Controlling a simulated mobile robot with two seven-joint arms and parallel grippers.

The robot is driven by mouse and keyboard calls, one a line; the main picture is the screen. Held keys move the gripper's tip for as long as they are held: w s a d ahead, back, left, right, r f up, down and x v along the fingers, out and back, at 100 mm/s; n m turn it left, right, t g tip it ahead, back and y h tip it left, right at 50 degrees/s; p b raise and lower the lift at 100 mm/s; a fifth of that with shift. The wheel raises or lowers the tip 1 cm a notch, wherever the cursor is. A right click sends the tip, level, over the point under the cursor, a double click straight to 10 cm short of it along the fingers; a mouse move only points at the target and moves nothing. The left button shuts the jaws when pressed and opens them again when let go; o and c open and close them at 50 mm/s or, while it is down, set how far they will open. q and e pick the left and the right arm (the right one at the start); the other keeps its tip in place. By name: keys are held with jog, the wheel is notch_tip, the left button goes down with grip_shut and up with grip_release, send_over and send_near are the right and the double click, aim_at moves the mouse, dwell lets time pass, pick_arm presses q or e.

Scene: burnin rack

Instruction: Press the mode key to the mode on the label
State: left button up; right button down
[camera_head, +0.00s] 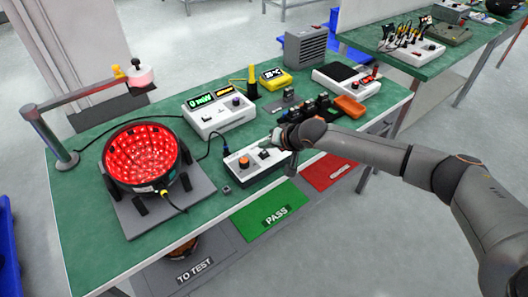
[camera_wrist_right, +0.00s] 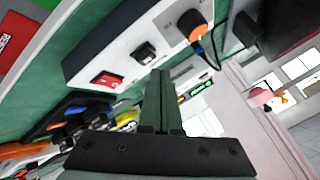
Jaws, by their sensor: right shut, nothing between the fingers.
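A white control box (camera_head: 258,176) with an orange knob (camera_head: 244,161) lies near the table's front edge. In the right wrist view the box (camera_wrist_right: 130,30) carries a red rocker switch (camera_wrist_right: 107,80), a black square key (camera_wrist_right: 145,53) and the orange knob (camera_wrist_right: 196,28) in a row. My right gripper (camera_head: 268,144) is over the box's right part. In the wrist view its shut, empty fingers (camera_wrist_right: 160,75) point near the black key; I cannot tell whether they touch it. A round red-lit lamp (camera_head: 145,158) stands left. No readable mode label shows. My left gripper is out of view.
A white unit with green displays (camera_head: 220,115) stands behind the box. A yellow meter (camera_head: 275,78), a dark connector row (camera_head: 312,106) and an orange item (camera_head: 350,106) lie to the right. A green PASS panel (camera_head: 268,207) and a red panel (camera_head: 328,171) are in front.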

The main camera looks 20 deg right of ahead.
jog(key=shift+f, duration=0.25)
dwell(0.6)
jog(key=shift+f, duration=0.2)
jog(key=shift+f, duration=0.5)
dwell(0.9)
jog(key=shift+r+p, duration=0.9)
jog(key=shift+p, duration=0.15)
notch_tip(320, 180, up, 3)
jog(key=p, duration=0.2)
jog(key=shift+f+p, duration=0.15)
jog(key=shift+p, duration=0.2)
notch_tip(320, 180, up, 2)
jog(key=shift+r+p, duration=0.15)
jog(key=shift+p, duration=0.55)
